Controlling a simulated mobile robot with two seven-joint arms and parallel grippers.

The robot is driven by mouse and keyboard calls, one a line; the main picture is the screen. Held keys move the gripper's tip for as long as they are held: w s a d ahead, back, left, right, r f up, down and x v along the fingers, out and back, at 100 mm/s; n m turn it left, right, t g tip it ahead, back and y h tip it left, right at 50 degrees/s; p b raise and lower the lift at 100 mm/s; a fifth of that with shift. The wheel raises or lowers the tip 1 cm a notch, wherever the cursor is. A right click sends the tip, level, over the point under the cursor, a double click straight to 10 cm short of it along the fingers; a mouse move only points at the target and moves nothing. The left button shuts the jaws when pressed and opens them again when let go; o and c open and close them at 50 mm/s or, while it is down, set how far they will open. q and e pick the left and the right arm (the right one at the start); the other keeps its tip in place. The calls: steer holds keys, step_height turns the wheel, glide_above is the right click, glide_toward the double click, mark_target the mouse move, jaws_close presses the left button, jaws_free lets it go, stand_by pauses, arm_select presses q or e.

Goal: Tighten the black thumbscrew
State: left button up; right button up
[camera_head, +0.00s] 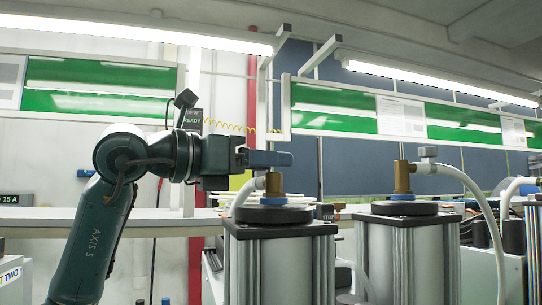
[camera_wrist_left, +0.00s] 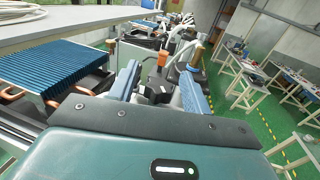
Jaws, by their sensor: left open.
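My left gripper (camera_head: 272,159) reaches in from the left, level, with blue fingers just above the brass fitting (camera_head: 274,184) on the nearer left column (camera_head: 278,262). In the left wrist view my left gripper (camera_wrist_left: 160,82) is open, its blue fingers apart. A small dark part (camera_wrist_left: 160,95) shows between the fingers; I cannot tell whether it is the black thumbscrew or whether a finger touches it. In the head view the fingers cover the top of that fitting, and no thumbscrew shows clearly. My right gripper is in neither view.
A second column (camera_head: 405,260) stands to the right, with a brass fitting (camera_head: 403,178) and a pale hose (camera_head: 465,182). A blue ribbed block (camera_wrist_left: 50,72) lies left in the wrist view. Worktables stand on the green floor (camera_wrist_left: 232,110) at right.

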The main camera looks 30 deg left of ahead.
arm_select(q)
steer(key=shift+w+d, duration=0.3)
steer(key=shift+w, duration=0.3)
steer(key=shift+c, duration=0.5)
steer(key=c, duration=0.9)
